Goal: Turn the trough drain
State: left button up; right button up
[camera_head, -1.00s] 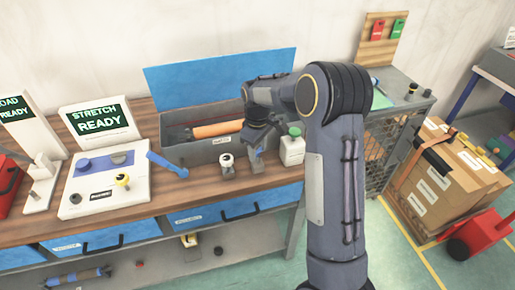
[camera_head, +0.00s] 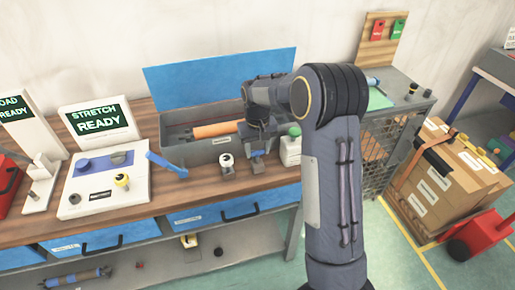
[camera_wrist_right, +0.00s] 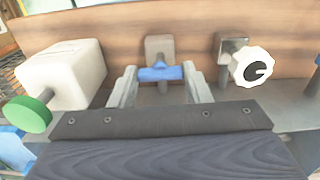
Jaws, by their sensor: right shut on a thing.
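The trough drain is a small grey tap with a blue handle (camera_head: 258,153) on the bench front, before the long grey trough (camera_head: 205,152). In the right wrist view the blue handle (camera_wrist_right: 160,74) lies crosswise between my two fingers, on a grey block and stem. My right gripper (camera_wrist_right: 160,84) is shut on this handle. In the head view my right gripper (camera_head: 258,143) reaches down over the drain, and my arm hides part of the trough's right end. My left gripper is not in view.
A white-knobbed valve (camera_head: 226,161) stands close left of the drain; its knob (camera_wrist_right: 252,67) shows right in the wrist view. A control panel (camera_head: 105,195) is farther left.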

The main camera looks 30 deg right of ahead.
jog(key=shift+w+r+m, duration=0.1)
jog(key=shift+m, duration=0.2)
jog(key=o, duration=1)
notch_tip(320, 180, up, 8)
jog(key=shift+f+b, duration=0.15)
jog(key=shift+b, duration=0.3)
